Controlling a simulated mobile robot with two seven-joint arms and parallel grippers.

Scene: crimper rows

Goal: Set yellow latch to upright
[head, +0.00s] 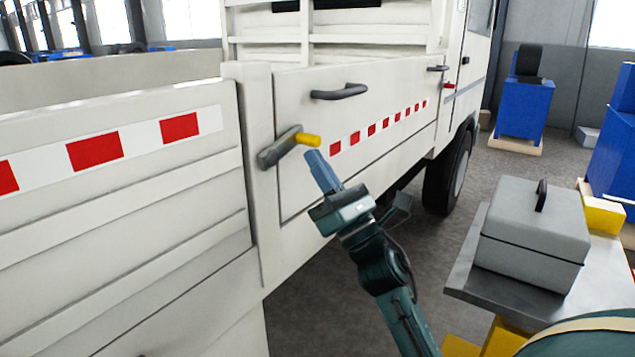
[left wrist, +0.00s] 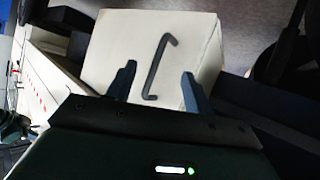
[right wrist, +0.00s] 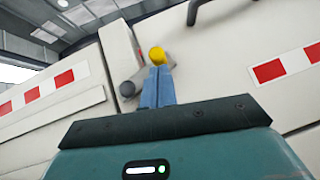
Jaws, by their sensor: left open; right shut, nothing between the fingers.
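The latch on the white truck side has a grey lever (head: 275,149) and a yellow grip (head: 308,140). The lever slants up to the right from its pivot at the panel post, tilted, not upright. My right gripper (head: 315,160) is shut and empty, its blue fingertips just below the yellow grip. In the right wrist view the fingertips (right wrist: 158,70) are just under the yellow grip (right wrist: 157,55); I cannot tell if they touch. The grey pivot end (right wrist: 127,89) is left of them. My left gripper (left wrist: 157,83) is open, seen only in the left wrist view.
A black handle (head: 339,92) sits on the panel above the latch. A grey toolbox (head: 530,235) stands on a cart at right. In the left wrist view, a pale box (left wrist: 190,50) with a dark handle lies beyond the open fingers. Floor shows between truck and cart.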

